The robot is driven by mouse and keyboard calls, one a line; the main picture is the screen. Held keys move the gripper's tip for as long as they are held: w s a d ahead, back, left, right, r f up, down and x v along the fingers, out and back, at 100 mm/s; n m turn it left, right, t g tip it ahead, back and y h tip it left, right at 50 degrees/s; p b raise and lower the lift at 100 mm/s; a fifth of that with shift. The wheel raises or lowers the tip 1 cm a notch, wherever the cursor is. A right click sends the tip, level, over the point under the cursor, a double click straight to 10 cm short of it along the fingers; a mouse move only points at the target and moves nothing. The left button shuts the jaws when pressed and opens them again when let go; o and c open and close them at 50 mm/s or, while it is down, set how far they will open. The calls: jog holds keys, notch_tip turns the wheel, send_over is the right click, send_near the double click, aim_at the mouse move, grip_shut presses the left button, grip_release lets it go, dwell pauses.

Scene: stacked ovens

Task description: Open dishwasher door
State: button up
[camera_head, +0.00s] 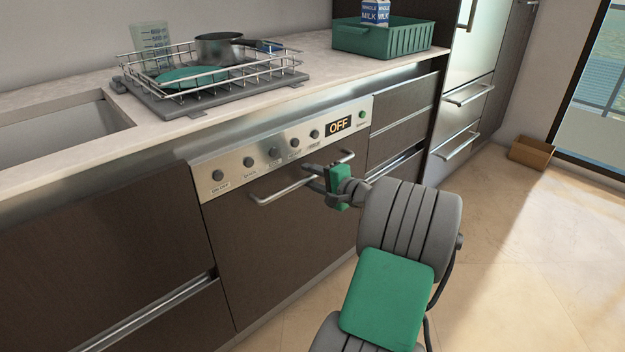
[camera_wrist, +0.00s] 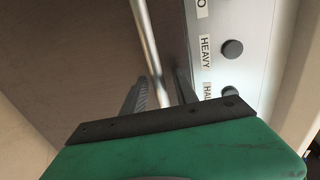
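The dishwasher door (camera_head: 275,240) is a dark brown panel under a steel control strip (camera_head: 280,146) with knobs and an "OFF" display. The door looks shut and upright. Its silver bar handle (camera_head: 285,190) runs across its top and also shows in the wrist view (camera_wrist: 147,40). My gripper (camera_head: 312,176) is at the right half of the handle. In the wrist view its two fingers (camera_wrist: 160,92) are apart, with the bar running down between them. Gaps show beside the bar, so the fingers do not look clamped on it. Exact contact is hard to tell.
Above is a counter with a dish rack (camera_head: 210,85), a sink (camera_head: 60,130) at left and a green crate (camera_head: 382,38) with a milk carton (camera_head: 376,12). Drawers flank the dishwasher. A small brown box (camera_head: 530,152) stands by the wall. The floor (camera_head: 530,250) at right is clear.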

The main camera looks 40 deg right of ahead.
jog(key=shift+c, duration=0.3)
grip_shut()
jog(key=shift+s+d, duration=0.1)
jog(key=shift+d, duration=0.05)
dwell(0.9)
